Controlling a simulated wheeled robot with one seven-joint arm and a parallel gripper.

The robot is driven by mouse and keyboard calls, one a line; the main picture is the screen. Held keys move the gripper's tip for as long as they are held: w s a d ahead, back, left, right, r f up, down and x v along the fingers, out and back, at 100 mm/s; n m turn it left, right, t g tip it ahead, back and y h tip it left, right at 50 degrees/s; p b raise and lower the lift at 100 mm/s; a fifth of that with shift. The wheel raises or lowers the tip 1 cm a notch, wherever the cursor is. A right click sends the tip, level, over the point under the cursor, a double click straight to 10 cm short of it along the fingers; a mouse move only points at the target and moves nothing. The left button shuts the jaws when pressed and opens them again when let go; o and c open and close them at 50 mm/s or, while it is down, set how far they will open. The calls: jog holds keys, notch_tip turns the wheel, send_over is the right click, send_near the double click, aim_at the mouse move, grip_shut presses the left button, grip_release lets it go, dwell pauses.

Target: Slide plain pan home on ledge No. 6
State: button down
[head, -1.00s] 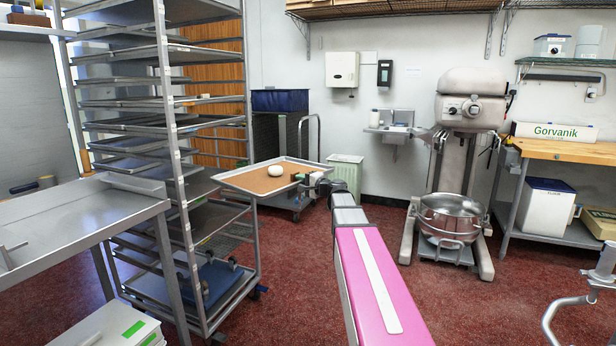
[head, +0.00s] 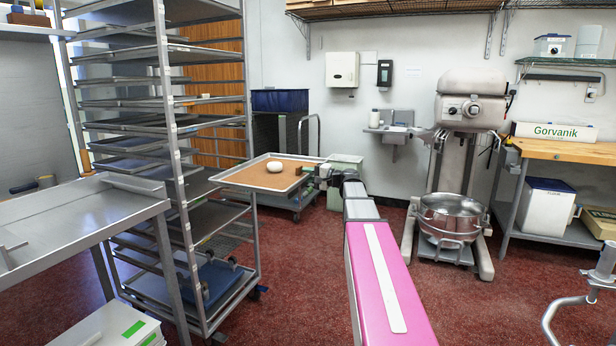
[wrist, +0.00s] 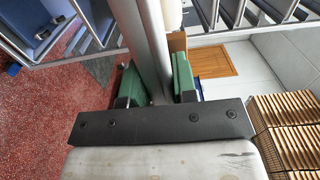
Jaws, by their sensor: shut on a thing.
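The pan (head: 232,187) is a shallow grey metal tray with a brown base, roughly level. A white round lump (head: 275,165) rests on it. My gripper (head: 318,171) is shut on the pan's right-hand rim. In the wrist view my gripper (wrist: 157,80) has green fingers on both sides of the grey pan edge (wrist: 151,35). The pan's left end overlaps the right side of the tall rack (head: 172,125) in the picture. I cannot tell whether that end is inside the rack. No ledge number is readable, so I cannot pick out ledge No. 6.
The rack holds several trays at various heights, with a blue item (head: 212,277) low down. A steel table (head: 80,225) stands in front of it at left. Red floor is open towards the mixer (head: 468,110).

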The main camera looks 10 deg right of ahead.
jog(key=shift+x, duration=4.35)
jog(key=shift+w+a+r, duration=0.1)
send_near(244, 166)
jog(key=shift+s+d, duration=0.4)
jog(key=shift+d, duration=0.15)
jog(key=shift+w+a, duration=0.1)
jog(key=shift+a, duration=0.05)
jog(key=shift+x, duration=4.8)
jog(key=shift+w+a, duration=0.1)
jog(key=shift+a, duration=0.05)
